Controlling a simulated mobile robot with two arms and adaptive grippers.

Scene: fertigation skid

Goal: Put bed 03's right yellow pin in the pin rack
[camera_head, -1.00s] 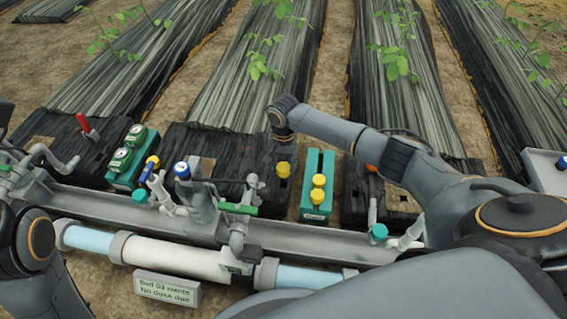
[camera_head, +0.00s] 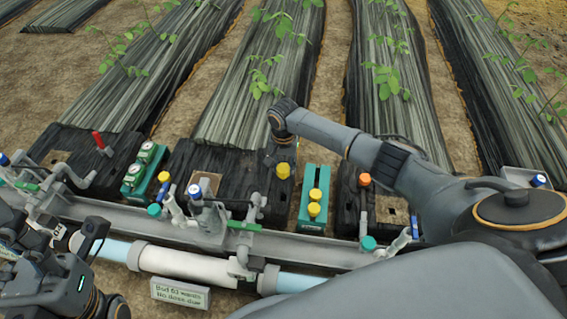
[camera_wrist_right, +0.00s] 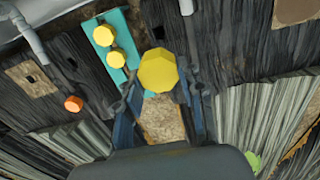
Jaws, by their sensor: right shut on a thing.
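A yellow pin (camera_head: 283,170) with a faceted head is in my right gripper (camera_head: 279,153), above the dark bed end left of the teal rack. In the right wrist view the pin (camera_wrist_right: 158,70) is large between the two fingers of my gripper (camera_wrist_right: 160,88), which is shut on it. Its lower part is hidden. The teal rack (camera_head: 321,180) holds two yellow pins (camera_head: 315,202) at its near end; it also shows in the wrist view (camera_wrist_right: 122,22). My left gripper (camera_head: 70,262) is at the lower left; its finger opening is unclear.
An orange pin (camera_head: 365,180) stands right of the rack. A teal box with gauges (camera_head: 146,172) is at the left. A grey channel (camera_head: 290,243), pipes and blue-topped valves (camera_head: 195,191) run in front. A sign (camera_head: 180,293) reads roughly "Bed 03 wants, No dose due".

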